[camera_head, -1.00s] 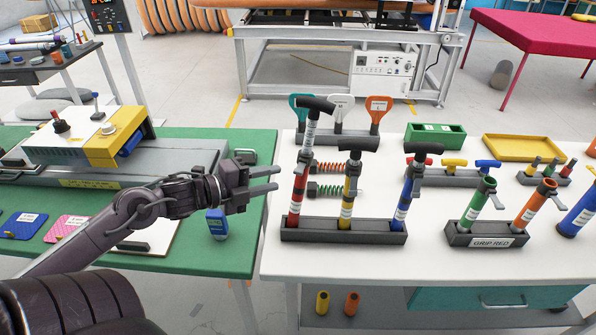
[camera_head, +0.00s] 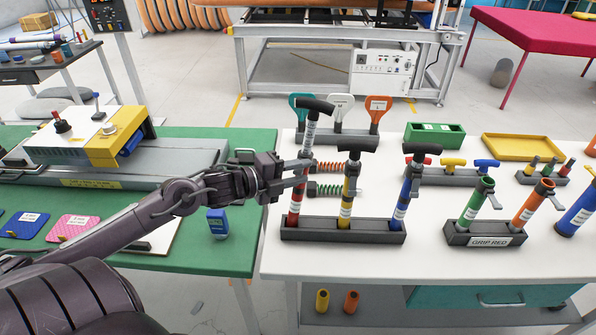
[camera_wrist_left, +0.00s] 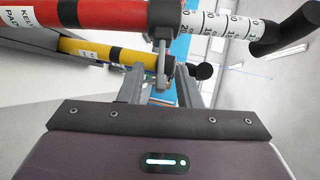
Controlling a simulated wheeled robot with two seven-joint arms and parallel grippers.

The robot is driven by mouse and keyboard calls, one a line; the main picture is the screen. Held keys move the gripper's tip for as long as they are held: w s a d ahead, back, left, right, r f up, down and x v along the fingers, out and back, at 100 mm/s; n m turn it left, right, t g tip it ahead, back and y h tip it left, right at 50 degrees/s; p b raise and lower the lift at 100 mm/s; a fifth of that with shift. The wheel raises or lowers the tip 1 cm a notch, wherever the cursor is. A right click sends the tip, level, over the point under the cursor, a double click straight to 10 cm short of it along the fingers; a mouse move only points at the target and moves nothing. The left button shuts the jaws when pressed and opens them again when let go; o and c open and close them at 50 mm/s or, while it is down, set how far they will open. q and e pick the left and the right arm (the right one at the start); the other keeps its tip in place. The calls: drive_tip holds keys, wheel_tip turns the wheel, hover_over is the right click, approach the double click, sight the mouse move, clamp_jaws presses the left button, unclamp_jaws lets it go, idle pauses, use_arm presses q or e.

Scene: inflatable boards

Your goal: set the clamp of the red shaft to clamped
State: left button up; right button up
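The red shaft (camera_head: 296,195) stands tilted in the dark rack, with a white scaled upper tube and a black T-handle. In the left wrist view the red shaft (camera_wrist_left: 95,14) crosses the top. Its grey clamp (camera_wrist_left: 163,18) sits where the red tube meets the scaled one, with a lever pointing toward my gripper. My left gripper (camera_head: 303,172) is at the red shaft just below the clamp. In the wrist view its fingers (camera_wrist_left: 160,78) are apart, on either side of the lever, with gaps visible. My right gripper is not in view.
The dark rack (camera_head: 345,235) also holds a yellow shaft (camera_head: 347,205) and a blue shaft (camera_head: 402,207) close to the right. A second rack (camera_head: 485,240) with green and orange shafts is further right.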

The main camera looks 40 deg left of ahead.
use_arm(q)
drive_tip(key=shift+c, duration=0.3)
